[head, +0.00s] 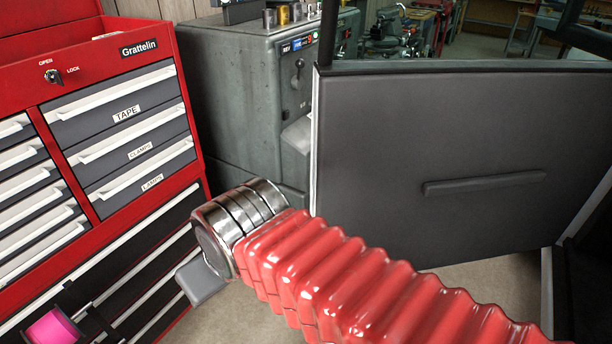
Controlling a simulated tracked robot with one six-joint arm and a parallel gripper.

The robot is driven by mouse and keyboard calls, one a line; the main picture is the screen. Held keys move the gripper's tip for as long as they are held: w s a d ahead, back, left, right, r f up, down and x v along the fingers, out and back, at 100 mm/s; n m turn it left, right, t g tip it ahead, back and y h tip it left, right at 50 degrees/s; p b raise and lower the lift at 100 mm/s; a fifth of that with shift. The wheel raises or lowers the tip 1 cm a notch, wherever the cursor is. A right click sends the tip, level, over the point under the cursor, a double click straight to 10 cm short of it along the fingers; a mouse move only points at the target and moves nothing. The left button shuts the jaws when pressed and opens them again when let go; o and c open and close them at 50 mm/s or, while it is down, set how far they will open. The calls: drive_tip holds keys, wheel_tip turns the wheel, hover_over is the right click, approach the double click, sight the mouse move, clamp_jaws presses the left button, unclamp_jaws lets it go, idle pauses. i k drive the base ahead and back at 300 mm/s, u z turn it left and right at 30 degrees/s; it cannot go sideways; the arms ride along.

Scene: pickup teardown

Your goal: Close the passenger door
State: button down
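The passenger door (400,130) stands open on the right of the head view, its dark grey inner face towards me. A long armrest or pull bar (484,184) runs across that face, and a pale edge marks its left side. My red ribbed arm reaches in from the lower right, in front of the door's lower left part. The arm ends in chrome rings left of the door's free edge. Part of my gripper (203,281) shows as a grey block below the rings. Its fingertips are hidden, so its opening cannot be seen.
A red tool chest (120,25) with labelled drawers stands close on the left. A grey-green machine cabinet (228,100) stands behind my arm's end and the door's left edge. A pink spool (54,331) sits at lower left. Some bare floor (490,285) shows below the door.

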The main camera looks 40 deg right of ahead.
sight(445, 133)
drive_tip(key=z, duration=0.05)
drive_tip(key=i, duration=1)
drive_tip(key=u, duration=0.05)
